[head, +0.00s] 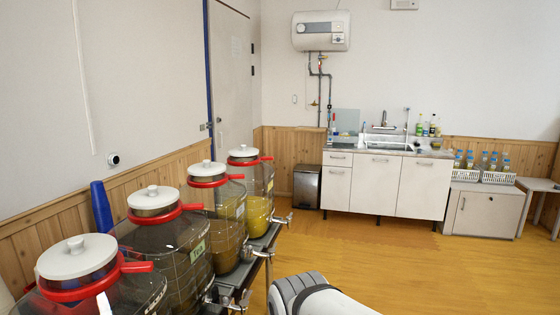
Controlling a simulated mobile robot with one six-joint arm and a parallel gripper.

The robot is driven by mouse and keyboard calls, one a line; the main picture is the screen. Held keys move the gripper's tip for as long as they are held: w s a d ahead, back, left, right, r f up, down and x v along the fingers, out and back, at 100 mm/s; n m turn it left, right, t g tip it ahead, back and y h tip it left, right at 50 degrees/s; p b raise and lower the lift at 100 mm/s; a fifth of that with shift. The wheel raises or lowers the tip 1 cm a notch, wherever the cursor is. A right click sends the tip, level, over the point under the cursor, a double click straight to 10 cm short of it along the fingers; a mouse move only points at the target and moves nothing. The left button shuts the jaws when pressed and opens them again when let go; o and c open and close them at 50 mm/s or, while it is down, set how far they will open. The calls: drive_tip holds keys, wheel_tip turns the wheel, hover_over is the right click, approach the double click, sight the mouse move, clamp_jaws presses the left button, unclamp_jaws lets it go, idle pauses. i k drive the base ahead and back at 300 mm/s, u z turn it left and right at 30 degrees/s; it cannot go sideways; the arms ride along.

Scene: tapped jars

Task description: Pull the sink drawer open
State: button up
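The sink cabinet (376,186) stands against the far wall, with a sink and worktop (392,148) on top. Its front has white panels with small handles. A short drawer front (338,158) sits at the upper left of the cabinet, above a small door (336,188). It looks flush with the front, so shut. Part of my arm shows at the bottom centre, well short of the cabinet. My gripper is not visible.
Several large jars with red collars and metal taps stand on a dark rack (262,245) at the left. A dark bin (307,187) stands left of the cabinet. A low white cabinet (484,212) stands to its right. Wooden floor (400,255) is clear before the sink.

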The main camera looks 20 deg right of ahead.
sight(330, 159)
drive_tip(key=z, duration=0.3)
drive_tip(key=k, duration=1.1)
drive_tip(key=z, duration=0.75)
drive_tip(key=i, duration=7.8)
drive_tip(key=z, duration=0.1)
